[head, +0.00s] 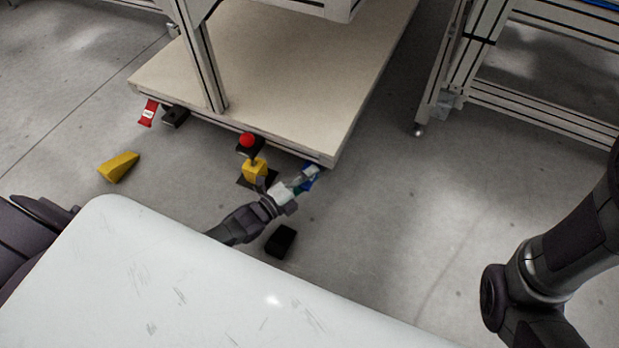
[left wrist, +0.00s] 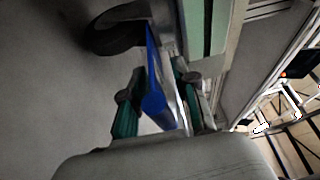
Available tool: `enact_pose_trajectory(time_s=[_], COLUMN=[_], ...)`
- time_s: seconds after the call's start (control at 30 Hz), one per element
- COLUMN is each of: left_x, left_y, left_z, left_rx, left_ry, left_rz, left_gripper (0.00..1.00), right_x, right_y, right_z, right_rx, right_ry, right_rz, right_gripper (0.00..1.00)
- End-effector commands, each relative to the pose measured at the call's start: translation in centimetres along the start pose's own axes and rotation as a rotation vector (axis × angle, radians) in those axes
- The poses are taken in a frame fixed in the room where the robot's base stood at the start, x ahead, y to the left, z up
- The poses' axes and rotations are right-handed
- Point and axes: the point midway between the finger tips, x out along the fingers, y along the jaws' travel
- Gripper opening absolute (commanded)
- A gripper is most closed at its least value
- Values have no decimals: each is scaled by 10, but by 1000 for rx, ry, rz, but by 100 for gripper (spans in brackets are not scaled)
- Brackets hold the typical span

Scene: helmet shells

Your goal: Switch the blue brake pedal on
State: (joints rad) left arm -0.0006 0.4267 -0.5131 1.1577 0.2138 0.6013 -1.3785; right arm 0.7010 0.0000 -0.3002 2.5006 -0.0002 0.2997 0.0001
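The blue brake pedal (head: 311,180) is at the front corner of the low platform, partly hidden behind my left gripper (head: 303,178). In the left wrist view the pedal is a long blue plate (left wrist: 157,85) reaching in between the two green-padded fingers of my left gripper (left wrist: 158,112). The fingers stand apart on either side of it, with a gap on the left; contact on the right cannot be told. The right gripper is outside both views; only my right arm shows.
The low beige platform (head: 290,65) has a caster wheel (left wrist: 120,27) near the pedal. A yellow box with a red emergency button (head: 248,140) stands left of my gripper. A yellow wedge (head: 119,167) and a black block (head: 281,241) lie on the floor. Floor to the right is clear.

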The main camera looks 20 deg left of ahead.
Motion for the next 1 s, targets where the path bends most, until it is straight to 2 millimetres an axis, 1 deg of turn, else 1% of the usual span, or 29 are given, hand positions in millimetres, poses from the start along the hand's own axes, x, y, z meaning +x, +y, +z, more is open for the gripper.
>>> enact_pose_trajectory(time_s=[0.23, 0.4, 0.83, 0.93, 1.0], left_x=[1, 1, 0, 1, 1], left_y=[0, 0, 1, 8, 13], left_z=[0, 0, 0, 0, 0], left_rx=[0, 0, 1, 13, 31], left_ry=[0, 0, 0, -2, -3], left_rz=[0, 0, -3, -34, -77], left_gripper=[29, 1, 0, 0, 0], right_x=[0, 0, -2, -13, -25], right_y=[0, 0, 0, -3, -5], right_z=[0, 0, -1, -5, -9], right_rx=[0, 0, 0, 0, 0], right_ry=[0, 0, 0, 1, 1], right_rz=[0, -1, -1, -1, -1], right_gripper=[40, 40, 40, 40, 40])
